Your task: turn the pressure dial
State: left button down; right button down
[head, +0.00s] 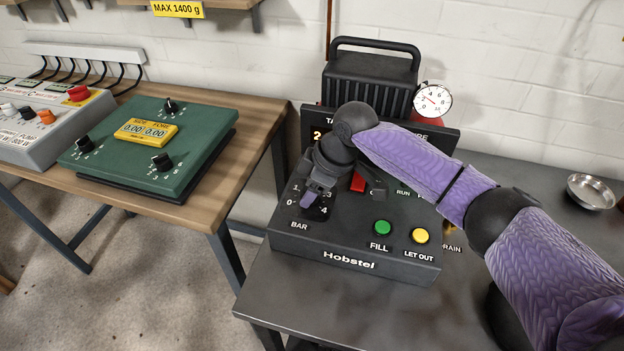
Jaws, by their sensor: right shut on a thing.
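The black Hobstel unit (350,261) stands on the dark grey table. My right gripper (312,201) is at the left of its sloped front panel, over the dial position marked BAR, and is shut on the pressure dial. The gripper hides the dial knob and its pointer. Parts of the white number scale (323,211) show around the fingers, but I cannot read the setting. The display above is mostly covered by my right arm, with only an orange digit at its left edge visible. My left gripper is out of view.
A green FILL button (381,227) and a yellow LET OUT button (420,236) sit right of the dial. A round gauge (432,100) stands behind. A metal bowl (591,191) lies at right. A wooden bench (245,129) at left holds a green panel (187,137).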

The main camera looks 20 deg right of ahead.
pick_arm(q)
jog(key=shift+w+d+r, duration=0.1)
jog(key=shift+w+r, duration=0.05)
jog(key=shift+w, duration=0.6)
pick_arm(e)
jog(key=shift+n+g+y, duration=0.3)
jog(key=shift+n+g, duration=0.2)
jog(key=shift+n, duration=0.7)
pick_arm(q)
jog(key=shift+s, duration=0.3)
pick_arm(e)
jog(key=shift+c, duration=1)
grip_release()
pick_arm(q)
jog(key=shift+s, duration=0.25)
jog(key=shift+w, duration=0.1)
